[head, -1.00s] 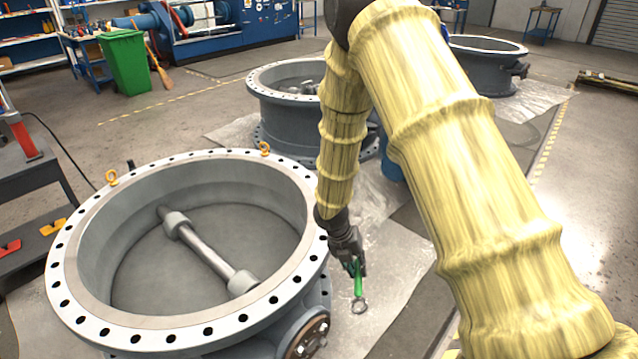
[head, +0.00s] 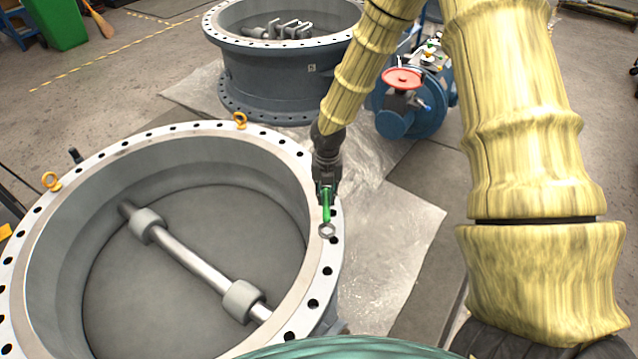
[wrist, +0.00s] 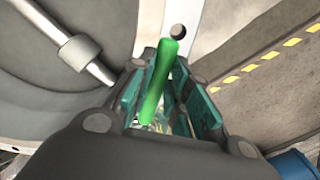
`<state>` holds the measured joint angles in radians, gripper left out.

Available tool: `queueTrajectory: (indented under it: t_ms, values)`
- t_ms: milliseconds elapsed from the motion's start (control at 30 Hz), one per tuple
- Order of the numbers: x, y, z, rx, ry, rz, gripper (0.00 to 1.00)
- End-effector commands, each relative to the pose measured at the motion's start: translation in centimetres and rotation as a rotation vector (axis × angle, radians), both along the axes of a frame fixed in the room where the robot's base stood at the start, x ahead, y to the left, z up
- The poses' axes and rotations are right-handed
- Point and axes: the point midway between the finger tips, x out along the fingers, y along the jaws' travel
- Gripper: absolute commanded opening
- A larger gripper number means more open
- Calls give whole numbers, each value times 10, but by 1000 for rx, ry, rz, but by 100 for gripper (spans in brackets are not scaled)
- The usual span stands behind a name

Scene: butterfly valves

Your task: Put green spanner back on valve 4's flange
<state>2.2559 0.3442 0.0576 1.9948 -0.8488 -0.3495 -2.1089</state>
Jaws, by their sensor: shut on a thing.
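The green spanner (head: 326,207) has a green handle and a grey metal ring end pointing down in the head view. My gripper (head: 325,184) is shut on the handle. In the wrist view the green handle (wrist: 160,80) runs between my gripper's fingers (wrist: 168,95). The large grey valve in front has a pale flange (head: 60,228) with dark bolt holes. The spanner's ring appears over the flange's right side; I cannot tell whether it touches. No valve number is readable.
Yellow lifting eyes (head: 240,120) stand on the flange. A second large valve (head: 270,82) stands behind. A blue machine with a red handwheel (head: 402,78) is at the back right. Plastic sheeting (head: 385,245) covers the floor right of the front valve.

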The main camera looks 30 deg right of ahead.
Motion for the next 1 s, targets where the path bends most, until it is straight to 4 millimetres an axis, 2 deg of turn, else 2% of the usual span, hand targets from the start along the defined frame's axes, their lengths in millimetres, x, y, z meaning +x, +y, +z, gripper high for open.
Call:
queueTrajectory:
  t_ms: [267, 1000]
  values:
    - [3, 3, -20, 0, 1, 5, 0]
    - [2, 4, -89, -1, 2, 7, 0]
